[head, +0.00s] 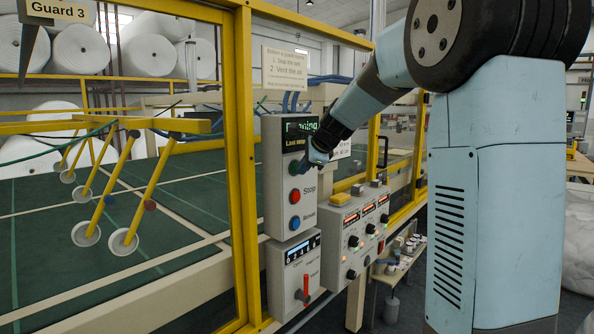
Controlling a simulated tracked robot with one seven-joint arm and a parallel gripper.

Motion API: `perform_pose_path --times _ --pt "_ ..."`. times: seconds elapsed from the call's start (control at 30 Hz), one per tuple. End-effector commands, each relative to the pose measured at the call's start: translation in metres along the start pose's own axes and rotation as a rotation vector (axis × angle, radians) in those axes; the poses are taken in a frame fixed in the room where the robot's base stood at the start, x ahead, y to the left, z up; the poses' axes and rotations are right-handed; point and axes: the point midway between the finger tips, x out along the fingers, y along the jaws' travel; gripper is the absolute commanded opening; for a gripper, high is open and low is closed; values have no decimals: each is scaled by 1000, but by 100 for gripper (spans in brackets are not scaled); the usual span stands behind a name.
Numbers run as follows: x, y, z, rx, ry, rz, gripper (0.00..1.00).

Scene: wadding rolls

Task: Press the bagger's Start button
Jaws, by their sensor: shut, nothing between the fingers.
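A grey control box (273,175) hangs on the yellow frame in the middle of the head view. Its dark display (296,128) shows green text, partly covered, ending in "ning", and a line that seems to read "Last stop". Below it are a green button (294,168), a red button (295,196) labelled Stop, and a blue button (295,223) with a label too small to read surely. My gripper (309,164) is shut and empty, at the box's face just right of the green button. It hides that button's label. I cannot tell whether it touches the box.
A lower box (292,275) with a red lever (306,287) hangs beneath. A knob panel (352,240) stands to the right. Yellow guard posts (242,150) flank the boxes. White rolls (150,55) lie behind the guard. A small table (405,262) holds small items.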

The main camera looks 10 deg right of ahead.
Motion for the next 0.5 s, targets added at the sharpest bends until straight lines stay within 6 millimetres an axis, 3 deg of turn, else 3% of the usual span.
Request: perform_pose_path --times 0.5 --pt "-12 8 -8 0 0 -1 0"
